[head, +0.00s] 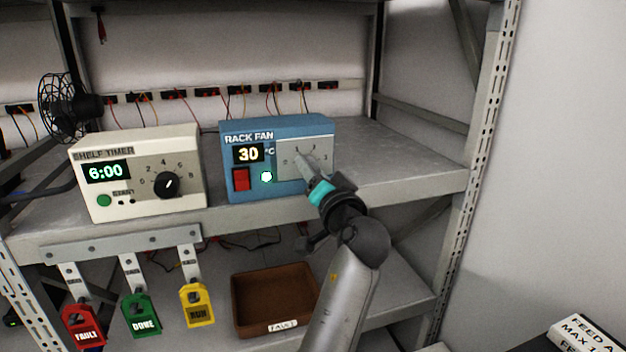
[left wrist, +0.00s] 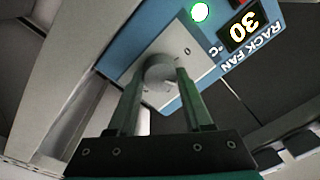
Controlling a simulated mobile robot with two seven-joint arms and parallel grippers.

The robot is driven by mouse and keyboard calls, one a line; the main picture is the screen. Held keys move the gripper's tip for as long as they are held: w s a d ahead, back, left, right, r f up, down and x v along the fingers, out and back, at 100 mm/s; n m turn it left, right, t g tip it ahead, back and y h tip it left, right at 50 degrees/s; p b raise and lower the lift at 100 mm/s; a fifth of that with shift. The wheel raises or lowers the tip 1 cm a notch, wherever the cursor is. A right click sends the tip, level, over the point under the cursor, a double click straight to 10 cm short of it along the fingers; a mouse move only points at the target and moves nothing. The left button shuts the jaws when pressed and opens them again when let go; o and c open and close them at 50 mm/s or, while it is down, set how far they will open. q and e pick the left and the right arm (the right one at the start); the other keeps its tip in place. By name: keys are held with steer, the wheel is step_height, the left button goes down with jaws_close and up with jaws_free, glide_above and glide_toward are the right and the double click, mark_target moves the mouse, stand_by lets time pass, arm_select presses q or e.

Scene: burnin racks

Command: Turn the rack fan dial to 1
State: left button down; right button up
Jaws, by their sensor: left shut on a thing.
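The blue rack fan box (head: 228,137) stands on the shelf, with a yellow 30 °C display (head: 248,153), a red switch (head: 241,179) and a bright lit lamp (head: 266,176). Its dial sits on a light panel (head: 322,150) with printed numbers. In the head view my left gripper (head: 303,164) covers the dial, so its setting is hidden. In the left wrist view, the grey round dial (left wrist: 161,72) is between the two fingers of my left gripper (left wrist: 158,88), which is shut on it. I cannot read the pointer there. My right gripper is not in view.
A cream shelf timer (head: 130,198) reading 6:00 stands left of the fan box. Red (head: 83,325), green (head: 141,314) and yellow (head: 197,305) tags hang below the shelf edge. A brown bin (head: 268,300) sits lower. The shelf is clear right of the box.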

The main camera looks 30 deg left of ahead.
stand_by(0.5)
arm_select(q)
steer(key=shift+c, duration=1.6)
jaws_free()
